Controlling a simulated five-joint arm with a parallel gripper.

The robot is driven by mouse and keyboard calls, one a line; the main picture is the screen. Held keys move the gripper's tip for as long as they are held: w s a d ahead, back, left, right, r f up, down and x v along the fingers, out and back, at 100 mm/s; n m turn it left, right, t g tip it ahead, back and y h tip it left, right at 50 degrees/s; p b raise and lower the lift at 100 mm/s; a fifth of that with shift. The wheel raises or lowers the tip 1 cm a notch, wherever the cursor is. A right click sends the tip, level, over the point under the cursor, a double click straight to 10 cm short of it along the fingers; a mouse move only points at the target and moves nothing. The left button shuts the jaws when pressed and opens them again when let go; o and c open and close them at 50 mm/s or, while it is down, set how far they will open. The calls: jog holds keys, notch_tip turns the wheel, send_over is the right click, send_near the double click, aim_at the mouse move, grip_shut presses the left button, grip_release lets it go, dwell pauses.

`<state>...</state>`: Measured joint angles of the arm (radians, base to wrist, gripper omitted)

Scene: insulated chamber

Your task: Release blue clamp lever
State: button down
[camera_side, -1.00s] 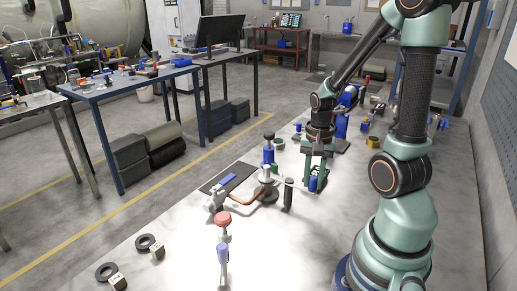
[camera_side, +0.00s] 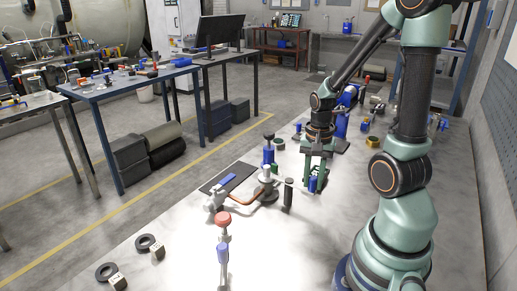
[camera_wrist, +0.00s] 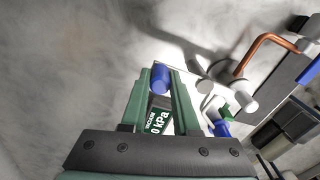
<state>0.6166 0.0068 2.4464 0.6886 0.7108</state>
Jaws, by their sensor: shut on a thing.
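The blue clamp lever (camera_wrist: 160,79) shows in the wrist view as a blue cylindrical grip between my fingertips. My gripper (camera_wrist: 165,84) is shut on it, with one green finger on each side. In the side view my gripper (camera_side: 314,183) points down above the pale bench, and the blue grip (camera_side: 312,184) shows low between the fingers. A thin light bar runs from near the grip toward a round fitting (camera_wrist: 235,82) in the wrist view. How the lever joins its mount is hard to make out.
A green "vacuum 0 kPa" label (camera_wrist: 158,117) shows between my fingers. A bent copper pipe (camera_side: 243,199) and a dark upright cylinder (camera_side: 288,194) stand left of my gripper.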

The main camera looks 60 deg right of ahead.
jog(key=w+a+m, duration=0.7)
jog(key=m, duration=1)
jog(key=shift+m, duration=0.4)
dwell(0.5)
jog(key=c, duration=0.7)
grip_release()
jog(key=shift+o, duration=0.2)
notch_tip(320, 180, up, 12)
jog(key=shift+r, duration=0.1)
